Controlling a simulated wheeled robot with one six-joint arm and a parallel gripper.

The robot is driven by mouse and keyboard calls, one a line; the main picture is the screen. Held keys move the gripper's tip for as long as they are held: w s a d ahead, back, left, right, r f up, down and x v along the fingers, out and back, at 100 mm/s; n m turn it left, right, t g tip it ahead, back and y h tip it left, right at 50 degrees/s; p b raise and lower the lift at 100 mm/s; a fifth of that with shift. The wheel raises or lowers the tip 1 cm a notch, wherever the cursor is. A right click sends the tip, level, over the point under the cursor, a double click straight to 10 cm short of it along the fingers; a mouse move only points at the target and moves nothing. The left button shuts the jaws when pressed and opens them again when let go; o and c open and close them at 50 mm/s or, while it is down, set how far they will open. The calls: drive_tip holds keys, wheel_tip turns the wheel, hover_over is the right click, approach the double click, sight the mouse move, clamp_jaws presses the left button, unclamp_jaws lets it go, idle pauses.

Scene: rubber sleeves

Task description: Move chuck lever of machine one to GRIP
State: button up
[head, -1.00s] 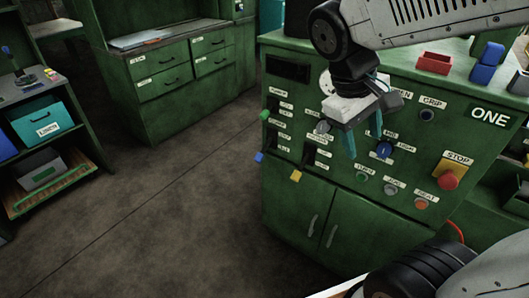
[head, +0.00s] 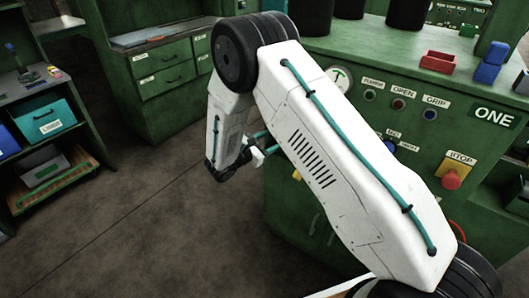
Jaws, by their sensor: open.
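Machine one is the green cabinet with the ONE sign (head: 494,115). My white arm covers most of its panel's left part, where the levers are. Only a yellow lever end (head: 297,175) shows there, just right of my gripper. I cannot tell which lever is the chuck lever. The panel's GRIP label (head: 436,102) sits above a dark blue round button or lamp (head: 430,115). My gripper (head: 265,144) is at the panel's left edge, partly hidden behind my arm. Its teal fingers are open, and I see nothing held between them.
A red STOP button on a yellow plate (head: 452,180) is on the panel's right. A red tray (head: 438,62) and blue blocks (head: 490,62) are on the cabinet top. Shelves with a teal bin (head: 43,118) stand left. The floor (head: 150,230) between is clear.

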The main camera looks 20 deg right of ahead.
sight(267, 147)
drive_tip(key=w+a+f+n+t+y, duration=0.2)
drive_tip(key=a+f+n+t, duration=0.25)
drive_tip(key=f, duration=0.65)
drive_tip(key=x, duration=0.7)
drive_tip(key=shift+w+r, duration=0.1)
drive_tip(key=shift+r, duration=0.05)
clamp_jaws()
